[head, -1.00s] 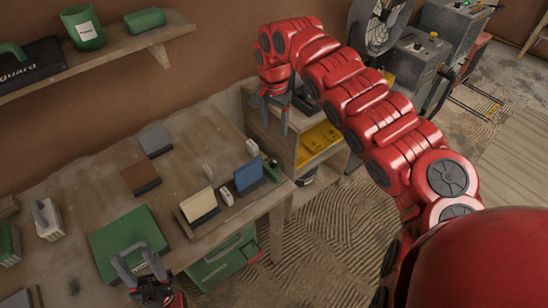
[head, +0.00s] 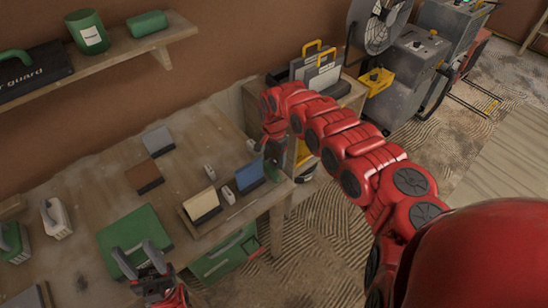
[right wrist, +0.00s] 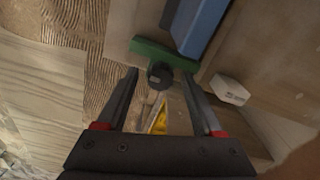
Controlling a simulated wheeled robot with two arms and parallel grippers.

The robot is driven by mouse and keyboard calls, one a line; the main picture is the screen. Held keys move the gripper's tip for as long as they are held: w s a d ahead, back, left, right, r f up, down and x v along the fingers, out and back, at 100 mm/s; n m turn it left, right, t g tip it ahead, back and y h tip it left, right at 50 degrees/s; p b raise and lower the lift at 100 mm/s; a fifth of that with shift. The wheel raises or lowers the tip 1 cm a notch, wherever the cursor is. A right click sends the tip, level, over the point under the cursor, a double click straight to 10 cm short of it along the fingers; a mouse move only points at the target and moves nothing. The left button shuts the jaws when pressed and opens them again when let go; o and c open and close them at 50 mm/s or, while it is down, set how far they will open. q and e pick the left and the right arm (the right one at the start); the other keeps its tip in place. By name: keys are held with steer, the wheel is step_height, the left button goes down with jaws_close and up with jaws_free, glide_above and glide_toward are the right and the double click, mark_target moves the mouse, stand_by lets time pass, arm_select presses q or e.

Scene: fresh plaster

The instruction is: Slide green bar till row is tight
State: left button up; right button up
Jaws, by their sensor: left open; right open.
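The green bar (right wrist: 150,52) with a dark round knob (right wrist: 160,75) shows in the right wrist view. It lies across the end of the row, close to the blue block (right wrist: 203,22); I cannot tell if they touch. My right gripper (right wrist: 160,74) is open, its fingertips on either side of the knob. In the head view the right gripper (head: 273,150) is at the bar, mostly hiding it. The row there holds a cream block (head: 201,204), a small white piece (head: 228,195) and the blue block (head: 249,177). My left gripper (head: 140,256) is open over a green board (head: 122,232).
A grey block (head: 158,140), a brown block (head: 145,175) and small white pieces (head: 210,172) lie on the workbench (head: 90,205). White- and green-handled tools stand at left. A shelf (head: 120,52) hangs above. A wooden stand with grey cases (head: 318,75) is beyond the right arm.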

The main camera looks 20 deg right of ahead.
mark_target(255, 169)
jaws_close()
steer(key=shift+a+r, duration=0.1)
steer(key=shift+s+a+r+p, duration=0.15)
steer(key=shift+s+a+p, duration=0.1)
steer(key=shift+a+p, duration=0.35)
steer(key=shift+s+a+r+p, duration=0.15)
steer(key=shift+s+a+p, duration=0.1)
steer(key=shift+a+p, duration=0.3)
steer(key=a, duration=0.2)
steer(key=s+a+p, duration=0.1)
steer(key=a, duration=0.1)
steer(key=shift+s+a+f, duration=0.2)
steer(key=shift+a, duration=0.1)
steer(key=shift+s+a+f, duration=0.1)
steer(key=shift+a, duration=0.2)
jaws_free()
